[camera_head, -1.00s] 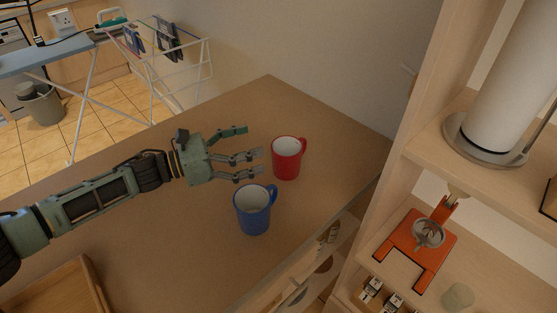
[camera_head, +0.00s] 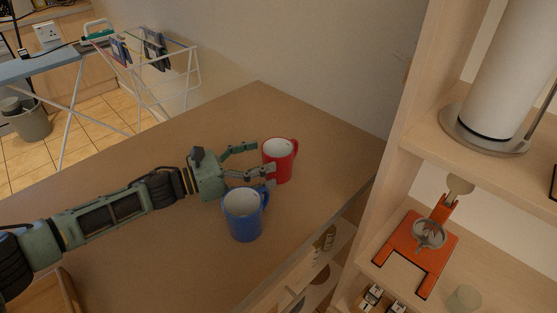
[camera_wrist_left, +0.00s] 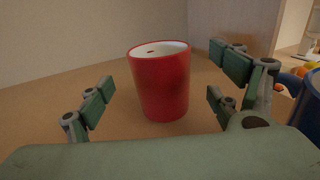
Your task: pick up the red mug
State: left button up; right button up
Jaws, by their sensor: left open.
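The red mug (camera_head: 279,163) stands upright on the brown tabletop, its handle to the right in the head view. My left gripper (camera_head: 262,161) is open, with its fingers reaching to the mug's left side. In the left wrist view the red mug (camera_wrist_left: 161,84) stands ahead, between the spread fingers of the gripper (camera_wrist_left: 160,95), with gaps showing on both sides. Its handle is hidden there. My right gripper is not in view.
A blue mug (camera_head: 243,216) stands close in front of the left gripper's fingers; its edge also shows in the left wrist view (camera_wrist_left: 311,108). A wooden shelf unit (camera_head: 410,150) stands to the right. The tabletop behind the gripper is clear.

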aim_at(270, 157)
pick_arm(q)
jog(key=shift+x, duration=1.5)
jog(key=shift+s, duration=0.1)
jog(key=shift+c, duration=0.5)
jog(key=shift+r, duration=0.1)
jog(key=c, duration=1.4)
